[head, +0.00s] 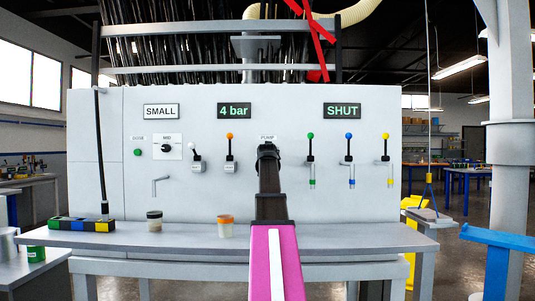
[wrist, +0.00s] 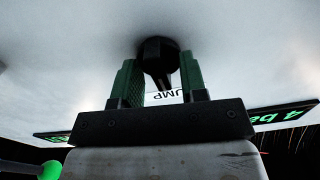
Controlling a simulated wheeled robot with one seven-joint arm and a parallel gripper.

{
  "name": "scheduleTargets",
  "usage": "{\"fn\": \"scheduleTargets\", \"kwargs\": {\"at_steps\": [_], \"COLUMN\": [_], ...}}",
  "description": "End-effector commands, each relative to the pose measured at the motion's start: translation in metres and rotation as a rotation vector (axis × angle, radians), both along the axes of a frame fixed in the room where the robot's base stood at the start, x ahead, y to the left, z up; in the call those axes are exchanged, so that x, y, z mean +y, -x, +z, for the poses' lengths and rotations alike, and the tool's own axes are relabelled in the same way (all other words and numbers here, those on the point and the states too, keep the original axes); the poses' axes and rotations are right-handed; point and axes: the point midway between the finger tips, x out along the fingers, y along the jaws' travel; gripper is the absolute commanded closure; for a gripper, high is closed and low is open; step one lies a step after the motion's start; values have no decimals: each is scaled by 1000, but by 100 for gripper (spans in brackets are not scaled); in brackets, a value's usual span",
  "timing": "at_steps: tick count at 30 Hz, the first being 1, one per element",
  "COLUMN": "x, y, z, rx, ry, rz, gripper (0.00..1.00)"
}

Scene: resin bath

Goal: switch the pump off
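The pump switch is a black knob on the white panel, under a white label reading PUMP (head: 267,137). In the head view my gripper (head: 267,152) is right in front of it and hides most of it. In the wrist view the dark knob (wrist: 158,58) sits between the two green fingers of my gripper (wrist: 160,75), one on each side. The fingers stand apart and a strip of the label shows between them. Firm contact on the knob does not show. The knob's setting cannot be read.
Levers with orange (head: 230,136), green (head: 310,136), blue (head: 349,136) and yellow (head: 385,136) knobs flank the switch. Displays read SMALL, 4 bar and SHUT. Two jars, one orange-rimmed (head: 225,227), stand on the grey shelf (head: 180,240) below. A green button (head: 138,152) is at left.

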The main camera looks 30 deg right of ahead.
Motion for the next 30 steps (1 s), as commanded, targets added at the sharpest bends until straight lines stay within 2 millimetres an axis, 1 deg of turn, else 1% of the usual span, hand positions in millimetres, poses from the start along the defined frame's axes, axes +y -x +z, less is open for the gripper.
{"fn": "scheduleTargets", "kwargs": {"at_steps": [1,2,3,4,9,17,25,26,27,28,30], "x": [0,0,0,0,0,1,1,1,1,1,1], "y": [0,0,0,0,0,0,0,0,0,0,0], "z": [0,0,0,0,0,0,0,0,0,0,0], "rx": [0,0,0,0,6,63,66,66,66,66,65], "ry": [0,0,0,0,9,101,106,106,105,105,104], "rz": [0,0,0,0,0,0,0,0,0,0,0], "gripper": [76,86,99,100,100,100,100,76,63,60,60]}}
